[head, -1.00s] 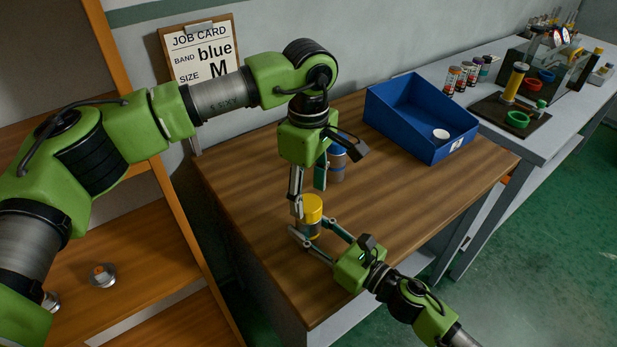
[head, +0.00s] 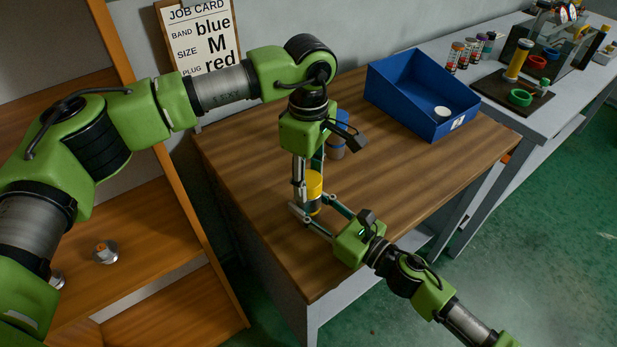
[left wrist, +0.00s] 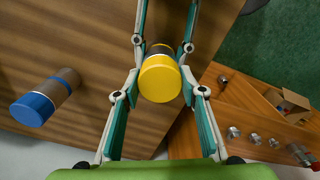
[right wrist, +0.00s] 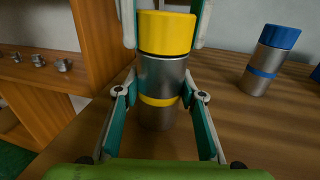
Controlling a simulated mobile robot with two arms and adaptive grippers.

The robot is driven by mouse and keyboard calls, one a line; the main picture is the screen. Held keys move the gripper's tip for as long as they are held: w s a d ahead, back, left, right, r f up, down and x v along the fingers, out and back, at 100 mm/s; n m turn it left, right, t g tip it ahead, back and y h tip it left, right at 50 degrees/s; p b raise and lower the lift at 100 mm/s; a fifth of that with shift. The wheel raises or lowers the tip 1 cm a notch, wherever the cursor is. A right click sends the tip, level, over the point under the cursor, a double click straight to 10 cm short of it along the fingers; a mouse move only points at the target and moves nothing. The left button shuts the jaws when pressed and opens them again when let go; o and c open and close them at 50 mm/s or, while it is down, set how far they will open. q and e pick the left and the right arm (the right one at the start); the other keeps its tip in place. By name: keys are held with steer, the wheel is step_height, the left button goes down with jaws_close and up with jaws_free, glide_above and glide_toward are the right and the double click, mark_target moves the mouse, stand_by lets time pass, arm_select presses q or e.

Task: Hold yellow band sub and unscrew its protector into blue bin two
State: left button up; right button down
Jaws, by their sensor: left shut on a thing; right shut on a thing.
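The yellow band sub is a grey metal cylinder (right wrist: 160,78) with a yellow band, upright on the wooden bench in the right wrist view. Its yellow protector (right wrist: 166,33) caps the top, with a dark ring below it; the protector also shows in the left wrist view (left wrist: 160,80). My right gripper (head: 308,217) is shut on the sub's body from the side, near the band. My left gripper (head: 309,186) points down from above and is shut on the protector. The blue bin (head: 395,92) stands at the back right with a white round piece inside; its label is too small to read.
A blue-capped sub (right wrist: 265,60) with a blue band stands close behind my grippers. The wooden bench (head: 400,180) is clear in front of the bin. A job card leans at the back. A shelf (head: 150,250) stands left; a grey side table holds several small bottles.

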arm_select(q)
steer(key=n, duration=0.4)
steer(key=shift+n, duration=0.4)
steer(key=n, duration=1)
steer(key=shift+n, duration=0.3)
steer(key=n, duration=0.3)
steer(key=shift+n, duration=0.3)
steer(key=shift+r, duration=0.3)
steer(key=shift+r, duration=0.9)
